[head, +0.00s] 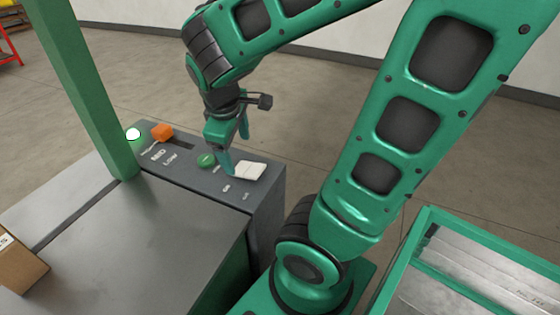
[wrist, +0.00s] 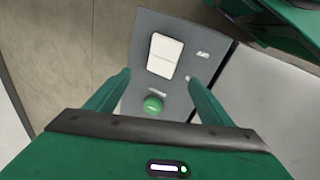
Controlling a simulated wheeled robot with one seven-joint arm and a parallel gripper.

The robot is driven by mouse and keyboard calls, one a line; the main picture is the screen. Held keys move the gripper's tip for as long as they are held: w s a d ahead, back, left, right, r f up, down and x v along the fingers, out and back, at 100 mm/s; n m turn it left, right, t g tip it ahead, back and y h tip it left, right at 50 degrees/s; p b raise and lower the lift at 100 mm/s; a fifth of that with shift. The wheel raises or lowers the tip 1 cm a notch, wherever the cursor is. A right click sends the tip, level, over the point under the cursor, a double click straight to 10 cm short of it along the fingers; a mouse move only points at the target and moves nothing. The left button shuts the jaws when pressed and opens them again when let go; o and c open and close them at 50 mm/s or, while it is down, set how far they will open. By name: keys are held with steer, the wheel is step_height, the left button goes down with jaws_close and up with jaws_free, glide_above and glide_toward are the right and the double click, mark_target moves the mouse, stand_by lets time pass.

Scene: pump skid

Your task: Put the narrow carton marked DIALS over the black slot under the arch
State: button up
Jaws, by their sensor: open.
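A brown carton (head: 22,268) stands at the left edge of the head view, cut off by the frame. Its white label shows only a last letter that looks like S, so I cannot read the whole mark. A green post (head: 92,95) rises from the grey top, perhaps one leg of the arch. A dark narrow strip (head: 72,212) runs along the top near its foot; I cannot tell if it is the slot. My gripper (head: 236,150) is open and empty over the control panel, its fingers astride the white rocker switch (wrist: 165,55) in the wrist view.
The grey control panel (head: 215,187) carries a green button (head: 206,160), an orange knob (head: 162,131), a lit lamp (head: 133,134) and the white rocker. The grey top (head: 140,245) is largely clear. A green-framed tray (head: 465,262) stands at lower right.

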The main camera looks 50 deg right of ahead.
steer(key=s+d+r+m+g+y, duration=0.1)
steer(key=s+d+m+g+y, duration=0.1)
steer(key=s+m, duration=0.9)
steer(key=shift+s+d+y, duration=0.4)
steer(key=shift+s+y, duration=0.3)
steer(key=shift+s, duration=0.45)
steer(key=shift+w+f, duration=0.25)
steer(key=shift+w, duration=0.3)
stand_by(0.4)
